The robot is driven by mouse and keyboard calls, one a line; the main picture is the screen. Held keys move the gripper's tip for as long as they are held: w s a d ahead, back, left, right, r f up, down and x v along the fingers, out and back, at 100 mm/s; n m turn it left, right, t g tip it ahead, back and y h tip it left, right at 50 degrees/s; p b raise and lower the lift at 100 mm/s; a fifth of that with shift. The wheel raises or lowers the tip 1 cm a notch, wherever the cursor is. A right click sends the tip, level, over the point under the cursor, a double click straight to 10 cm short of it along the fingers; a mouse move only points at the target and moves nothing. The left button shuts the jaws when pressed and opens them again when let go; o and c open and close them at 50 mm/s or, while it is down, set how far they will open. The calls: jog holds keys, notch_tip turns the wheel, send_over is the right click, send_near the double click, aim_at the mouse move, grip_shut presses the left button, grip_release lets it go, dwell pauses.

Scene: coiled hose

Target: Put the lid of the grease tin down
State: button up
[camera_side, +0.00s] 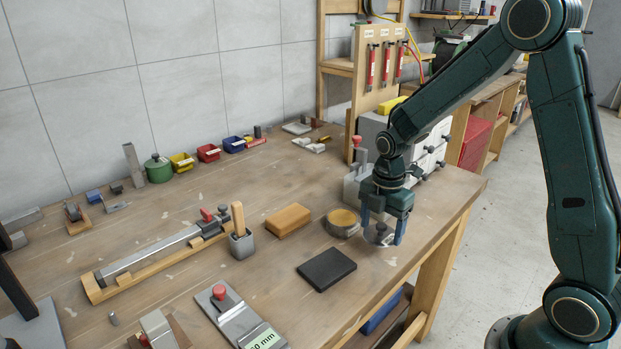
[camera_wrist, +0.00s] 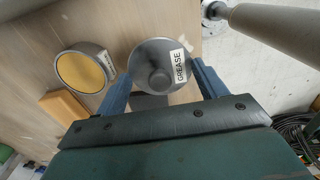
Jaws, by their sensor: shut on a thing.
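The grease tin (camera_side: 342,223) stands open on the bench, showing yellow grease; it is also at the left of the wrist view (camera_wrist: 84,72). The round grey lid (camera_wrist: 150,58), with a knob and a GREASE label, is between the blue fingers of my gripper (camera_wrist: 162,76). My gripper (camera_side: 381,231) is shut on the lid, pointing down just right of the tin near the bench's right edge. In the side view the lid (camera_side: 377,238) is low, close to the bench top; I cannot tell whether it touches.
A black pad (camera_side: 326,269) lies in front of the tin, and a tan block (camera_side: 288,220) lies to its left. A grey cup with a wooden handle (camera_side: 242,244) stands further left. A grey holder (camera_side: 355,187) stands just behind my gripper. The bench's right edge is close.

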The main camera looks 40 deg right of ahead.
aim_at(380, 235)
jog(key=shift+f, duration=0.4)
jog(key=shift+f, duration=0.1)
jog(key=shift+f, duration=2.05)
jog(key=shift+f, duration=0.15)
jog(key=o, duration=1)
jog(key=shift+c, duration=0.2)
jog(key=shift+r, duration=0.2)
notch_tip(380, 235, up, 12)
jog(key=shift+f, duration=0.2)
jog(key=shift+r, duration=0.2)
